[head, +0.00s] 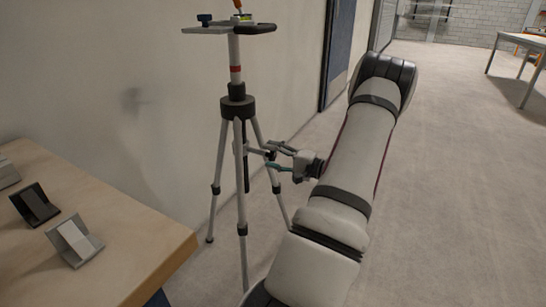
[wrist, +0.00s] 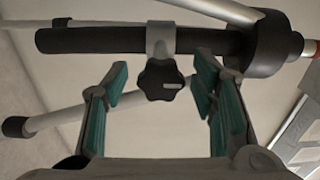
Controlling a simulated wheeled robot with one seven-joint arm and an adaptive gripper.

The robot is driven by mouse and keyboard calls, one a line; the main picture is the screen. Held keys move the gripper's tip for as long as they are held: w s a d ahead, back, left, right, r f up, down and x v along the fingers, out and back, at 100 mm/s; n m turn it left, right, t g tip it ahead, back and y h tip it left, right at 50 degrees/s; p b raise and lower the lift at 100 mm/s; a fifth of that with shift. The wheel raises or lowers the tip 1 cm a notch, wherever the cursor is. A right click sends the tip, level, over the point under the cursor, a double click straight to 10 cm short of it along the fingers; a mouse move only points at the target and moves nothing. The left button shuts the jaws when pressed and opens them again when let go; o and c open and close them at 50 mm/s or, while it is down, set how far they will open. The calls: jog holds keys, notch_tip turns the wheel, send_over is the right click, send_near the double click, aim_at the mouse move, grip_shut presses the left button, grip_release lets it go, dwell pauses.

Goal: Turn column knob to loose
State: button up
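The column knob (wrist: 160,80) is a black lobed knob with a small grey mark, under a grey collar (wrist: 160,40) on the dark column tube (wrist: 95,40) in the wrist view. My gripper (wrist: 160,92) is open, with a teal-padded finger on each side of the knob and visible gaps between. In the head view my gripper (head: 272,158) reaches in from the right beside the tripod (head: 238,110), just below its black hub. The knob itself is too small to make out in the head view.
A flat platform (head: 210,30) tops the tripod, with an orange-handled item and a blue knob on it. A wooden table (head: 130,225) with small angled blocks stands at the lower left. A wall is close behind the tripod.

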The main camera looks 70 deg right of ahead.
jog(key=s+a, duration=0.1)
jog(key=s, duration=1.1)
dwell(0.5)
